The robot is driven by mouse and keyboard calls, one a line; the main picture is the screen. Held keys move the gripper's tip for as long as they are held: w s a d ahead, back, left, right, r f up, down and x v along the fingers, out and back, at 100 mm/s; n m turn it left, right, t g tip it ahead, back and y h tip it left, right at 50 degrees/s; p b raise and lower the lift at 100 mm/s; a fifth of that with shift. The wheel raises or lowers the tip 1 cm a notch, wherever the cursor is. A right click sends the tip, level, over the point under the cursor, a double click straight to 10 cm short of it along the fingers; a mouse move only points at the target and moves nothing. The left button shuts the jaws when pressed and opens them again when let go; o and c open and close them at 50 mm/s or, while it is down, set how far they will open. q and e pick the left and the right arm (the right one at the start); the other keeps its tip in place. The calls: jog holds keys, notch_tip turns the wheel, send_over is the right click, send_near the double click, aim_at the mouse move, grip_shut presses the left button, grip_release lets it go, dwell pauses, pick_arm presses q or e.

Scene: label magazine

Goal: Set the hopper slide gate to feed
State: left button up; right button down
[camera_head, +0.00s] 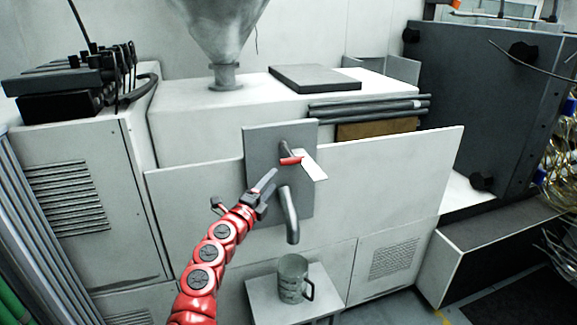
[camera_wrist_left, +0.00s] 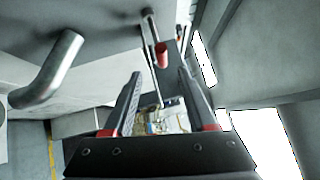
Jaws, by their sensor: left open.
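A grey plate (camera_head: 264,150) on the front of the white machine carries a lever with a red grip (camera_head: 290,160). A white flat tab (camera_head: 313,165) sits beside the grip. The feed hopper (camera_head: 217,28) stands above on the machine. My left gripper (camera_head: 268,180) is open and empty, below and left of the red grip. In the left wrist view the red grip (camera_wrist_left: 162,53) shows ahead, between the two fingertips, apparently apart from them. The gate itself and its setting cannot be made out. My right gripper is not in view.
A bent metal spout (camera_head: 289,215) sticks out below the plate, close to the right of my left gripper. A grey mug (camera_head: 292,278) stands under it on a small white stand (camera_head: 262,300). Dark rods (camera_head: 365,108) lie on the right. A dark cabinet (camera_head: 480,95) stands far right.

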aim_at(286, 164)
pick_arm(q)
jog(key=x, duration=1)
jog(key=shift+w+b, duration=0.15)
jog(key=shift+b, duration=0.2)
jog(key=shift+w+d+r, duration=0.25)
jog(key=shift+d+r, duration=0.05)
jog(key=shift+d, duration=0.05)
grip_shut()
jog(key=shift+f, duration=0.1)
dwell(1.0)
